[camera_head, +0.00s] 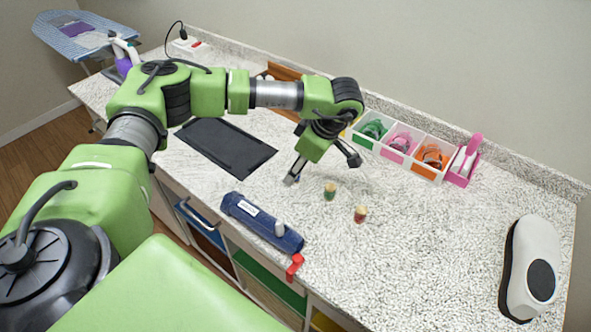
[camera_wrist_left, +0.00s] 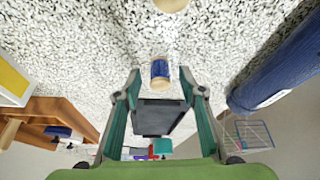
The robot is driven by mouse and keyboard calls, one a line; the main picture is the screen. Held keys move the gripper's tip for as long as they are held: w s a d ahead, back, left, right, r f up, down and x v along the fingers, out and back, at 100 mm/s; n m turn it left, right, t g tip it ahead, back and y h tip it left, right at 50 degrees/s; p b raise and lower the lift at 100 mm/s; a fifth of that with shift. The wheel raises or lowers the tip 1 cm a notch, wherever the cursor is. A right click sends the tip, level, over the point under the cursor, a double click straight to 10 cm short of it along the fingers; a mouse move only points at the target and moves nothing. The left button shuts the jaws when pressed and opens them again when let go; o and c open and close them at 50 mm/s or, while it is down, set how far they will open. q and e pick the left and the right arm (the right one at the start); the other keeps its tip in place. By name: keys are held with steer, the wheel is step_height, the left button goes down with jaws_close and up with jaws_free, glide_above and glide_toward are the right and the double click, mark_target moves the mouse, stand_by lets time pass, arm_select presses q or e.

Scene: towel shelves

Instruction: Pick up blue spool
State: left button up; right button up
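The blue spool (camera_wrist_left: 160,71) stands on the speckled counter in the left wrist view, with a pale wooden end showing. It lies just ahead of and between the fingertips of my left gripper (camera_wrist_left: 160,88), which is open and empty. In the head view, the left gripper (camera_head: 322,171) points down over the counter. The blue spool is mostly hidden there behind a finger, with only a speck of blue showing. I cannot tell whether a fingertip touches the spool. My right gripper is in neither view.
A dark blue roll (camera_head: 262,223) lies near the front edge. A black mat (camera_head: 225,147) lies to the left. White bins (camera_head: 426,172) line the back. The counter's right-middle is clear.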

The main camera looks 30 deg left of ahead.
arm_select(q)
steer(key=shift+a+f, duration=0.1)
steer(key=shift+f, duration=0.15)
steer(key=c, duration=0.9)
steer(key=shift+o, duration=0.2)
steer(key=shift+r, duration=0.15)
